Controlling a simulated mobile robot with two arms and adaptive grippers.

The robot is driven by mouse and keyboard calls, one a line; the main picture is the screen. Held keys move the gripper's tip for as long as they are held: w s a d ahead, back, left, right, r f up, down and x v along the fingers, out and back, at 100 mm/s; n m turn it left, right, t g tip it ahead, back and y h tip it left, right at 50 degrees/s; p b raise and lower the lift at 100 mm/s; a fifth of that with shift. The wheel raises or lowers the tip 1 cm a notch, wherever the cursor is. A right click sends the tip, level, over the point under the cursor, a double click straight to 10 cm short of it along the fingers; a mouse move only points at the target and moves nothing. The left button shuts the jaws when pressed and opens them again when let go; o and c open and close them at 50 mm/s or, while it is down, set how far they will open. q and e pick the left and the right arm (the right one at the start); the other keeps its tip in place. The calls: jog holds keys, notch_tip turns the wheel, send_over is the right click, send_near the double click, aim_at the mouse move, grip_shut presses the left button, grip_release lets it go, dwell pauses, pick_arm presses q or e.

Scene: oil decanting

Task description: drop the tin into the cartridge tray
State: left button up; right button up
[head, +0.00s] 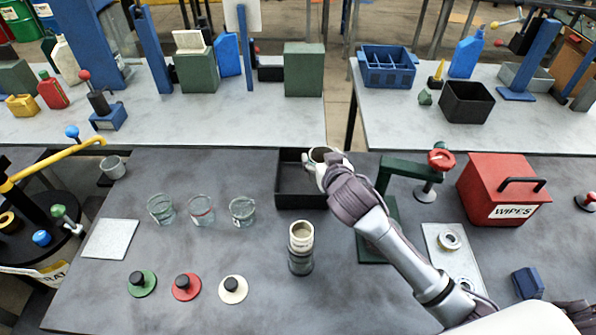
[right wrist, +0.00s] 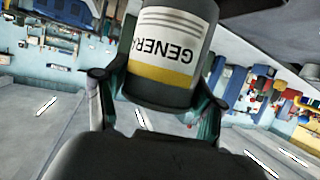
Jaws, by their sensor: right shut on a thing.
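The tin (right wrist: 168,55) is a grey can with a white and yellow label lettered "GENER…", upside down in the right wrist view. My right gripper (right wrist: 156,98) is shut on it, one dark finger on each side. In the head view my right gripper (head: 323,168) is over the right part of the black cartridge tray (head: 297,201), and a pale round rim shows there. The arm and gripper hide most of the tin and the tray's right side. I cannot tell the tin's height above the tray floor. The visible left part of the tray looks empty. My left gripper is out of view.
A cream-topped cylinder (head: 301,240) stands just in front of the tray. Three glass beakers, the nearest being this one (head: 242,210), stand to its left. A green stand (head: 390,210) and a red wipes box (head: 503,190) are on the right. The front middle is clear.

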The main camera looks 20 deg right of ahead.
jog(key=w+p, duration=0.3)
jog(key=w, duration=0.5)
notch_tip(320, 180, down, 8)
jog(key=w+b, duration=0.1)
jog(key=b, duration=0.4)
jog(key=shift+w+a+r, duration=0.15)
jog(key=shift+w+r, duration=0.05)
jog(key=shift+r, duration=0.05)
jog(key=o, duration=1.2)
jog(key=shift+o, duration=0.7)
jog(key=shift+s, duration=0.15)
